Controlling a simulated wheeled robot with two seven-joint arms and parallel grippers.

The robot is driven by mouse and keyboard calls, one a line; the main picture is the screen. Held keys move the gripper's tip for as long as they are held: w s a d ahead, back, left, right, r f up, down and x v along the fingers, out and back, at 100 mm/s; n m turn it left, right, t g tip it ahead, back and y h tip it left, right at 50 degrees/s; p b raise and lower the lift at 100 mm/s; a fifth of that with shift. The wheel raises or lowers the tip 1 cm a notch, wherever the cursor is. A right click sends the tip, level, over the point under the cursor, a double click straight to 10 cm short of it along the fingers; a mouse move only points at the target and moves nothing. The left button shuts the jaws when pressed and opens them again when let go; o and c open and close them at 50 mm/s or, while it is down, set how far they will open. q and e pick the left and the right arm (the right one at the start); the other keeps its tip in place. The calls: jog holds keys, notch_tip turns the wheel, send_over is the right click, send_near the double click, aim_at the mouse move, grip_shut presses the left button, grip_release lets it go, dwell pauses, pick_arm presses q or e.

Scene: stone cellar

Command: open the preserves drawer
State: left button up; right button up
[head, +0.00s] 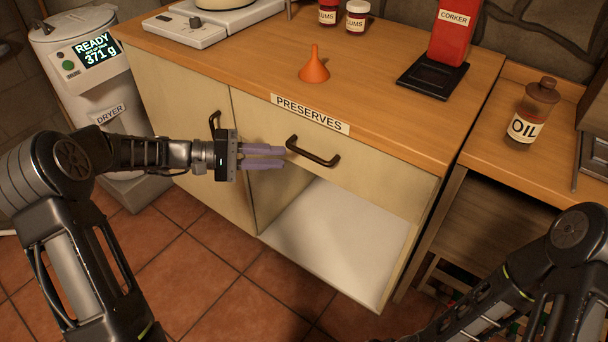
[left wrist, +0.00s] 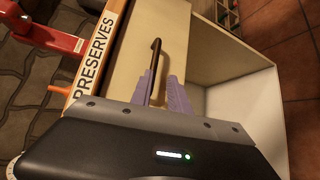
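The preserves drawer (head: 375,182) is a pale front under the counter edge, marked by the PRESERVES label (head: 310,114). It looks shut, flush with the cabinet. Its dark bar handle (head: 314,153) shows also in the left wrist view (left wrist: 155,58). My left gripper (head: 284,156) has purple fingers, spread with a gap between them. Its fingertips are at the left end of the handle. In the left wrist view the handle lines up with the gap between the fingers (left wrist: 160,80); contact cannot be told. My right arm shows at lower right, but its gripper is out of view.
Below the drawer is an open compartment with a white floor (head: 335,240). A cupboard door (head: 185,125) with a handle is to the left. An orange funnel (head: 314,70), jars and a red corker (head: 452,35) stand on the counter. A dryer (head: 85,80) stands at left.

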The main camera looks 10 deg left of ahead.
aim_at(300, 153)
pick_arm(q)
jog(key=shift+w+a+r, duration=0.1)
jog(key=shift+a+r, duration=0.2)
jog(key=shift+r, duration=0.3)
jog(key=shift+x, duration=3.95)
jog(key=shift+c, duration=0.2)
grip_shut()
